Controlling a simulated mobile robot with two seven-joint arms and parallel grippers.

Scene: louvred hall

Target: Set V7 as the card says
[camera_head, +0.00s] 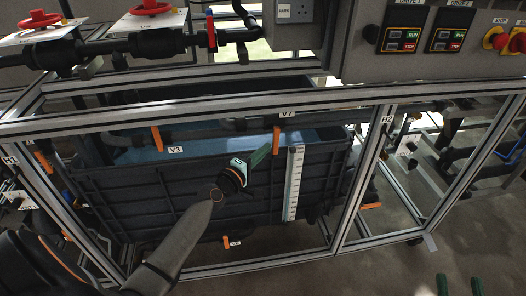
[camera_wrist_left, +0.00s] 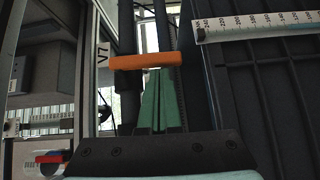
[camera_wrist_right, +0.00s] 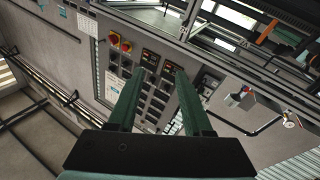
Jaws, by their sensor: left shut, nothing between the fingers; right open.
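The V7 valve has an orange lever (camera_head: 276,140) under its V7 label (camera_head: 287,114), on the dark pipe along the tank top. The lever stands crosswise to that pipe. My left gripper (camera_head: 267,150) is shut and empty, its green fingertips close beside the lever. In the left wrist view the orange lever (camera_wrist_left: 145,61) lies across just beyond the shut fingertips (camera_wrist_left: 155,72); I cannot tell whether they touch. My right gripper (camera_head: 459,278) is open and empty at the lower right, away from the valve. I cannot make out a readable card.
The V3 lever (camera_head: 157,138) is left of V7. A white scale (camera_head: 293,183) is fixed on the dark tank (camera_head: 130,195). Aluminium frame bars (camera_head: 200,118) surround it. Drive switches (camera_head: 403,40) and red stop buttons (camera_head: 497,38) are at upper right. Floor is clear at lower right.

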